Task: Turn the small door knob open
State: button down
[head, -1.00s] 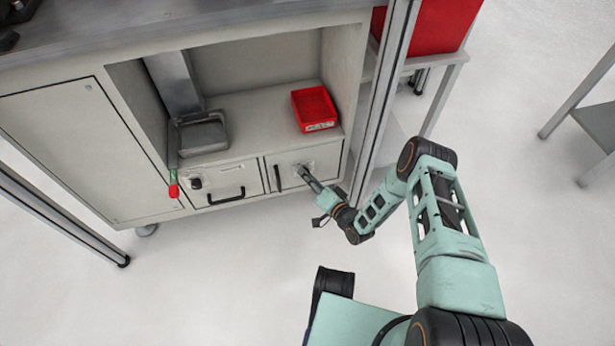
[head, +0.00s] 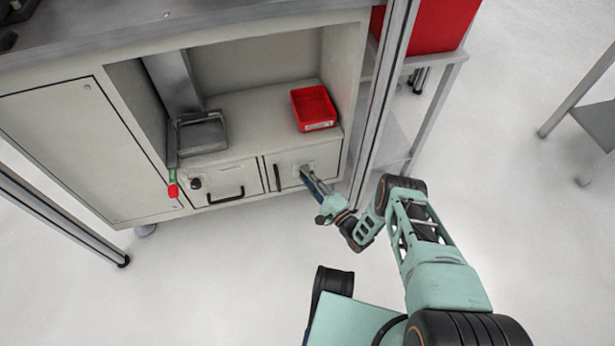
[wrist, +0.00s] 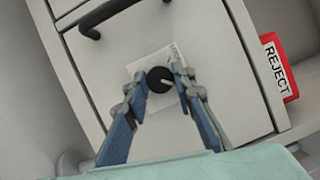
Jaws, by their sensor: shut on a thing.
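The small door knob (wrist: 159,80) is round and black with a pale pointer line, set on a white square plate in the wrist view. The pointer is tilted in the picture. My gripper (wrist: 160,76) has one blue-and-grey finger on each side of the knob and is shut on it. In the head view my gripper (head: 305,173) reaches the small door (head: 291,161) and mostly hides the knob. The door looks shut, flush with the cabinet front. Its black handle (head: 277,178) is to the left of my gripper, and this handle also shows in the wrist view (wrist: 104,16).
A drawer (head: 228,177) with a black handle and another dark knob (head: 196,183) is left of the door. A red tray (head: 314,108) labelled REJECT sits on the shelf above. A metal post (head: 382,100) stands close right. The floor in front is mostly clear.

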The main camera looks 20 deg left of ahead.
jog(key=shift+m+t, duration=0.3)
jog(key=shift+m, duration=0.2)
jog(key=c, duration=1.6)
grip_release()
jog(key=shift+r, duration=0.15)
